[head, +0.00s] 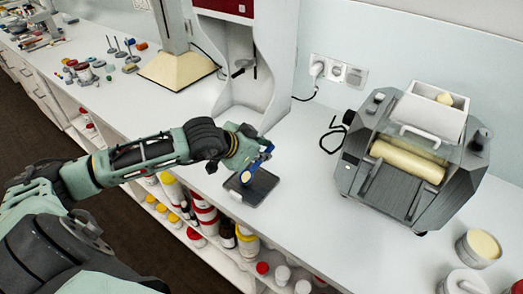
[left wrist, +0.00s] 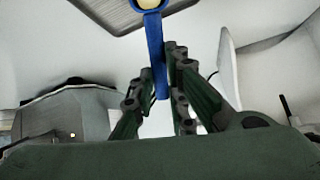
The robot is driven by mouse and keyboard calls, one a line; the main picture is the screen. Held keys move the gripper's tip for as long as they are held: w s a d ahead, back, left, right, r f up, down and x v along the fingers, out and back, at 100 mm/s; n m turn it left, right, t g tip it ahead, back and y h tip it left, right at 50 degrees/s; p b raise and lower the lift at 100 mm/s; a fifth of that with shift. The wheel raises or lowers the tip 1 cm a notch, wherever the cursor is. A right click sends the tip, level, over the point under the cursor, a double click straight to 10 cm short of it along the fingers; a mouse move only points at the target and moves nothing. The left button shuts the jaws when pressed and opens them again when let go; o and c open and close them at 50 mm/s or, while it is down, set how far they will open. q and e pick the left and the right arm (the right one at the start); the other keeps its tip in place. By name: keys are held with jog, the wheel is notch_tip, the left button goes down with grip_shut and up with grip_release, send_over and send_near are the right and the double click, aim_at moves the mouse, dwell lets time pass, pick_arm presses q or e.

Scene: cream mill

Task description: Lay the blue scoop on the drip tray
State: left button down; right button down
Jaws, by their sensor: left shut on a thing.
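My left gripper (head: 262,150) is shut on the handle of the blue scoop (head: 256,165). In the left wrist view, the gripper's fingers (left wrist: 158,88) are on both sides of the blue handle (left wrist: 155,50). The scoop's round bowl, at the top edge of that view, has something pale yellow in it. The drip tray (head: 264,188) is a dark, shallow rectangle on the white counter; its rim (left wrist: 105,22) also shows in the left wrist view. The scoop's bowl end appears over the tray; I cannot tell whether they touch. My right gripper is out of view.
A grey mill (head: 400,180) with a cream roller and white hopper stands to the right. Cream-filled tubs (head: 481,247) are at the lower right. A tall white machine (head: 262,60) stands behind the tray. Bottles fill the shelf below the counter. Counter right of the tray is clear.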

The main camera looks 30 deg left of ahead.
pick_arm(q)
jog(key=shift+f+b, duration=0.15)
jog(key=shift+b, duration=0.15)
jog(key=c, duration=1.7)
grip_release()
jog(key=shift+c, duration=0.2)
jog(key=shift+r+p, duration=0.25)
jog(key=shift+p, duration=0.05)
jog(key=shift+s+a, duration=0.1)
jog(key=shift+s, duration=0.1)
jog(key=b+v, duration=0.3)
jog(key=v, duration=0.8)
jog(key=shift+s+r, duration=0.25)
jog(key=shift+r, duration=0.05)
